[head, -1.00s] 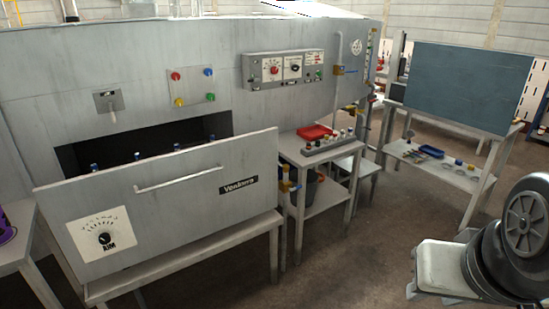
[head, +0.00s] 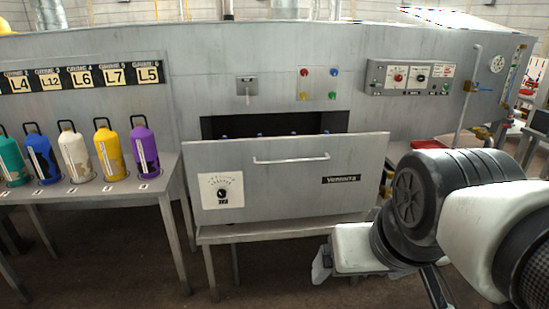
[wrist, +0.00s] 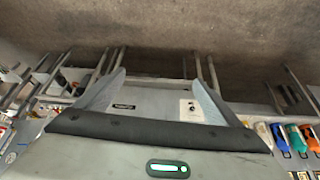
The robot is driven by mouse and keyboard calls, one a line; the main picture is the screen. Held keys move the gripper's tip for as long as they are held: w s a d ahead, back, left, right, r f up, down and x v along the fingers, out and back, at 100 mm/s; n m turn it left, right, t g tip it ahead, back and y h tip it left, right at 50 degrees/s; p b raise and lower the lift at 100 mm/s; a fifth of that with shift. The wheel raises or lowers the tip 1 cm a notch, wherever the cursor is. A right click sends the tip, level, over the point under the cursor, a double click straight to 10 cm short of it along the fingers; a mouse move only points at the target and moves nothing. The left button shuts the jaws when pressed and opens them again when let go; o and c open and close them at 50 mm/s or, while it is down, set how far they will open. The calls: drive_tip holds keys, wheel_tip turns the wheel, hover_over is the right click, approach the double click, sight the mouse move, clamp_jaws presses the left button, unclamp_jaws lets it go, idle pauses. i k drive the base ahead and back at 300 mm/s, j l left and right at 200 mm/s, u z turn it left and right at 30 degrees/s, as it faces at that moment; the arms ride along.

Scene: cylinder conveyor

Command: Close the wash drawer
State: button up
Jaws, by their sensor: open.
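The wash drawer (head: 275,185) is pulled out from the grey machine in the head view, with a dark opening (head: 215,128) behind its front. Its front has a horizontal bar handle (head: 291,159), a dial plate at left and a dark name label at right. Several blue-topped items show just above its top edge.
A bench (head: 90,190) at left holds several coloured bottles under labelled plates. A low stand (head: 270,232) is under the drawer. A control panel (head: 412,77) and coloured buttons are on the machine wall. A red tray (head: 430,144) lies behind my arm at right.

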sight(283, 177)
drive_tip(key=i+j+z, duration=0.15)
drive_tip(key=i+j, duration=0.2)
drive_tip(key=i, duration=0.3)
drive_tip(key=i+j+z, duration=0.2)
drive_tip(key=i+j, duration=0.2)
drive_tip(key=i, duration=0.25)
drive_tip(key=i+j+z, duration=0.15)
drive_tip(key=i+j, duration=0.35)
drive_tip(key=l+u, duration=0.1)
drive_tip(key=k+l, duration=0.05)
drive_tip(key=l, duration=0.05)
